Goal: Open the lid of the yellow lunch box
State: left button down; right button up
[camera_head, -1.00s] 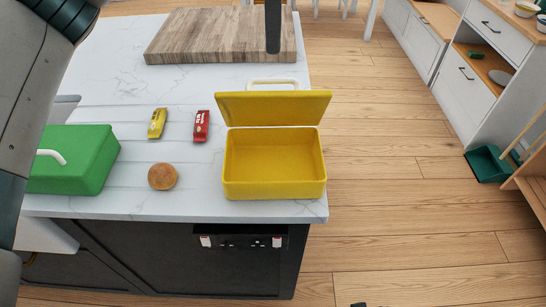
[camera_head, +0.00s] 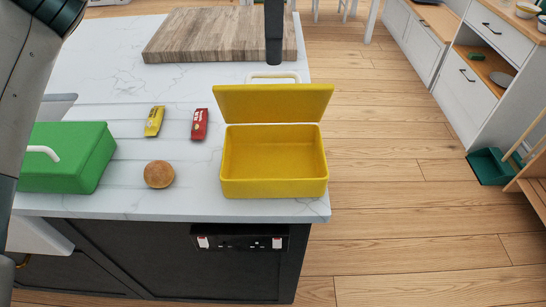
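The yellow lunch box (camera_head: 273,188) stands on the white counter near its right front corner. Its yellow lid (camera_head: 273,103) is raised at the back edge and tilts backward, so the empty inside of the box shows. A white handle (camera_head: 273,76) shows just behind the lid's upper edge. My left arm (camera_head: 30,65) crosses the left edge of the view, well apart from the yellow box. I see no fingertips of my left gripper. My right arm and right gripper do not show. Nothing touches the box or the lid.
On the white counter (camera_head: 110,85), left of the box, are a green lunch box (camera_head: 75,170), a round bun (camera_head: 159,174), a yellow packet (camera_head: 154,121) and a red packet (camera_head: 200,124). A wooden board (camera_head: 205,35) lies at the back. A dark bar (camera_head: 273,35) hangs over it. Open floor lies right.

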pick_arm(q)
jog(key=shift+s+b, duration=0.8)
jog(key=shift+s, duration=1.4)
jog(key=shift+f, duration=0.15)
notch_tip(320, 180, down, 7)
jog(key=b, duration=0.5)
jog(key=shift+f+b, duration=0.15)
jog(key=shift+b, duration=0.2)
jog(key=shift+w, duration=0.15)
jog(key=shift+w+p, duration=1.95)
jog(key=shift+w, duration=3)
jog(key=shift+s+r+p, duration=0.4)
jog(key=shift+s+r, duration=0.25)
jog(key=shift+r, duration=0.35)
jog(key=shift+s+r+p, duration=0.35)
jog(key=shift+s+r, duration=0.35)
jog(key=shift+r, duration=0.35)
jog(key=shift+s+r+p, duration=0.4)
jog(key=shift+s+r, duration=0.25)
jog(key=shift+r, duration=0.35)
